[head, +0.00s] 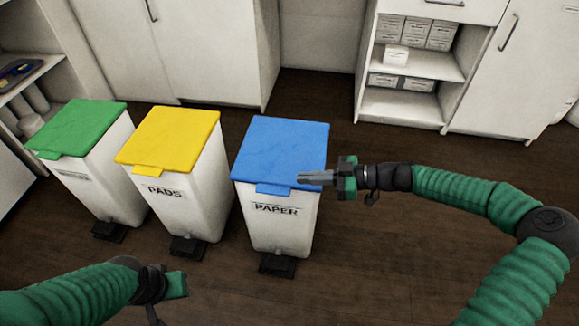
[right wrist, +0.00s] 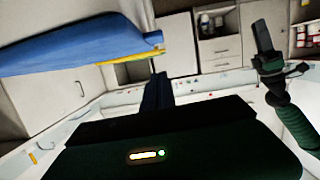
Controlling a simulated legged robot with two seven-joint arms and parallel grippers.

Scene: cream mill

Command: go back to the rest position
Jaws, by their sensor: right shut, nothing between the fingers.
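My right gripper (head: 312,178) is shut and empty. In the head view its fingertips overlap the right edge of the blue lid (head: 285,148) of the bin marked PAPER (head: 275,228); I cannot tell whether they touch it. In the right wrist view the blue lid (right wrist: 75,45) is at the upper left, beside my dark fingers (right wrist: 157,90). My left gripper (head: 176,285) is low at the left of the head view, in front of the bins. It also shows in the right wrist view (right wrist: 262,38), where its finger opening is unclear.
A yellow-lidded bin (head: 170,138) marked PADS and a green-lidded bin (head: 78,128) stand left of the blue one, all lids down. Black pedals (head: 277,265) stick out in front. Cabinets and a shelf (head: 405,103) with boxes stand behind. The floor (head: 385,240) at right is clear.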

